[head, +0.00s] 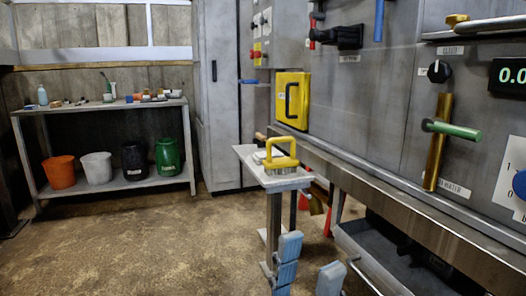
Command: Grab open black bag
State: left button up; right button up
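I cannot make out an open black bag in the head view. A black bucket (134,160) stands on the lower shelf at the left, far from my gripper. A dark open bin or drawer (372,258) sits under the machine at the lower right; its contents are too dark to identify. My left gripper (311,252) shows at the bottom centre as two light blue fingers, spread apart with nothing visible between them. It is in front of the small metal stand and left of the drawer. My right gripper is not in view.
A metal stand (275,184) with a yellow-handled piece (281,152) is behind my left gripper. The grey machine (400,95), with valves and a yellow panel (292,100), fills the right. An orange bucket (59,172) and others line the shelf. Brown floor at left is clear.

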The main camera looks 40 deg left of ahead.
aim_at(134, 161)
jog(key=u, duration=2.2)
